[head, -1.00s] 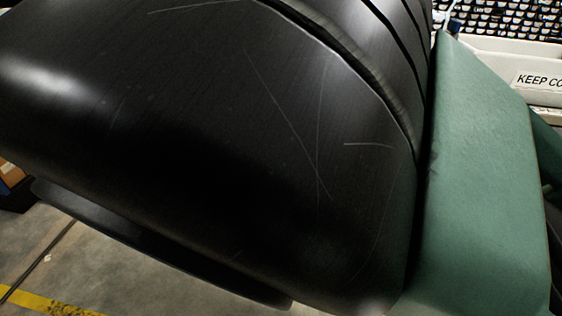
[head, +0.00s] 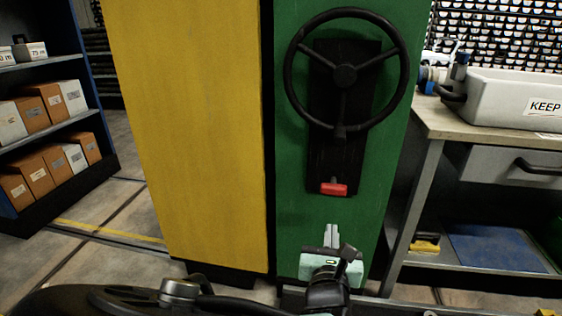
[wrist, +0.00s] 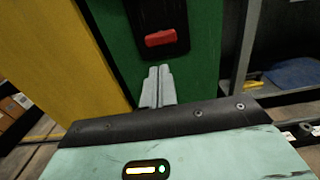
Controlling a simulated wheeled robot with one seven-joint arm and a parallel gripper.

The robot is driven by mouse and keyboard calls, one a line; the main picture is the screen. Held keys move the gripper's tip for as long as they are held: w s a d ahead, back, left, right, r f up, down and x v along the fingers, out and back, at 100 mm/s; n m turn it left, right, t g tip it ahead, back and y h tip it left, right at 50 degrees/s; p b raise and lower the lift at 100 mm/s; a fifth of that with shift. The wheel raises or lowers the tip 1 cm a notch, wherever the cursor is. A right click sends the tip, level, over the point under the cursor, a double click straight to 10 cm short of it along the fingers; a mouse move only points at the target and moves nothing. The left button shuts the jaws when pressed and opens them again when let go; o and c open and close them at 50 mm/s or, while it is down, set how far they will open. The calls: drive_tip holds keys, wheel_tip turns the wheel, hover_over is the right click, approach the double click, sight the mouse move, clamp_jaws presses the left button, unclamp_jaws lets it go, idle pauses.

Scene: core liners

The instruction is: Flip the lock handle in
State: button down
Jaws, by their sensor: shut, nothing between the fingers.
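The lock handle is a small red lever (head: 334,189) at the bottom of a black plate (head: 325,168) on the front of the green cabinet (head: 293,150). In the wrist view the red lever (wrist: 160,38) is just above and beyond my fingertips. My gripper (head: 332,228) is below the lever, pointing up at the cabinet; its grey fingers are together and empty, also in the wrist view (wrist: 159,72). A gap shows between fingers and lever in both views.
A black handwheel (head: 345,75) sits above the lever. A yellow cabinet (head: 190,130) adjoins on the left. At right is a workbench (head: 470,128) with a white bin (head: 500,98). Shelves with boxes (head: 45,115) stand at far left.

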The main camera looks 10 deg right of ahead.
sight(333, 192)
drive_tip(key=b+x, duration=0.2)
drive_tip(key=x, duration=1)
drive_tip(key=shift+d+f+b, duration=0.1)
drive_tip(key=shift+b, duration=0.25)
drive_tip(key=shift+w, duration=0.15)
drive_tip(key=shift+w, duration=0.1)
drive_tip(key=shift+p+x, duration=1.25)
drive_tip(key=shift+x, duration=0.9)
